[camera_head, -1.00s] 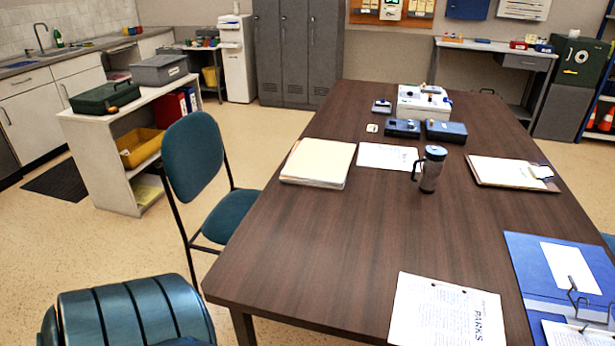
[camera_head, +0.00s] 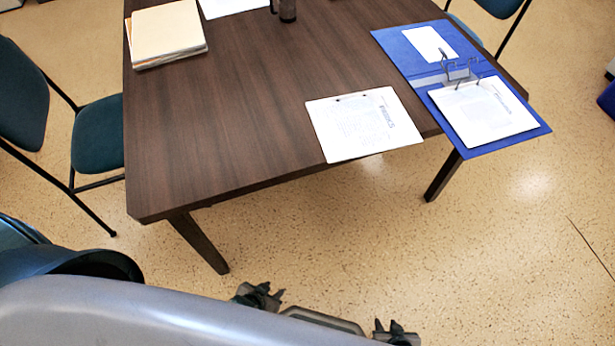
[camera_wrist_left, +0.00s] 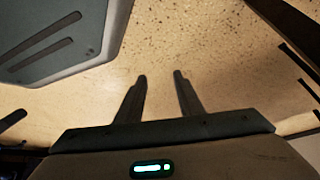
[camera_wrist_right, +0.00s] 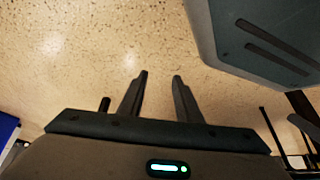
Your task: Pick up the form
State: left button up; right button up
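A white printed form (camera_head: 365,125) lies flat at the near edge of the dark wooden table (camera_head: 230,130) in the head view. It has two punched holes along its far edge, and its near edge lies at or slightly over the table edge. My left gripper (camera_head: 260,295) and right gripper (camera_head: 395,332) are low in the head view, apart from the table and the form. In the left wrist view the left fingers (camera_wrist_left: 160,76) are apart with only floor between them. In the right wrist view the right fingers (camera_wrist_right: 160,76) are also apart and empty.
An open blue binder (camera_head: 405,58) with metal rings and a sheet lies right of the form, overhanging the table. A stack of folders (camera_head: 168,35) is at the far left. A chair (camera_head: 98,135) stands left of the table. Open floor (camera_head: 480,260) lies in front.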

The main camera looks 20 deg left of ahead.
pick_arm(q)
jog(key=shift+d, duration=0.1)
pick_arm(e)
jog(key=shift+w+d, duration=0.1)
jog(key=o, duration=0.4)
jog(key=shift+c, duration=0.2)
pick_arm(q)
jog(key=w+d+r+n+t+h+p, duration=0.1)
jog(key=w+r+n+t, duration=0.1)
jog(key=w+r+n, duration=0.55)
jog(key=w+r+n+t+h+p, duration=0.1)
jog(key=w+r+n+t+h, duration=0.15)
jog(key=w+r, duration=0.85)
jog(key=d+r+n+t+h, duration=0.1)
jog(key=d+r+n+h, duration=0.1)
jog(key=r, duration=1.2)
jog(key=s+d+r+n+t+h, duration=0.1)
jog(key=d+r+n+h, duration=0.2)
jog(key=r, duration=1)
jog(key=d+n, duration=0.2)
jog(key=n, duration=0.1)
jog(key=shift+r, duration=0.35)
pick_arm(e)
jog(key=a+r+t, duration=0.1)
jog(key=w+a+r+t, duration=0.1)
jog(key=shift+w+a+r+y, duration=0.15)
jog(key=shift+a+y, duration=0.15)
jog(key=shift+y, duration=0.1)
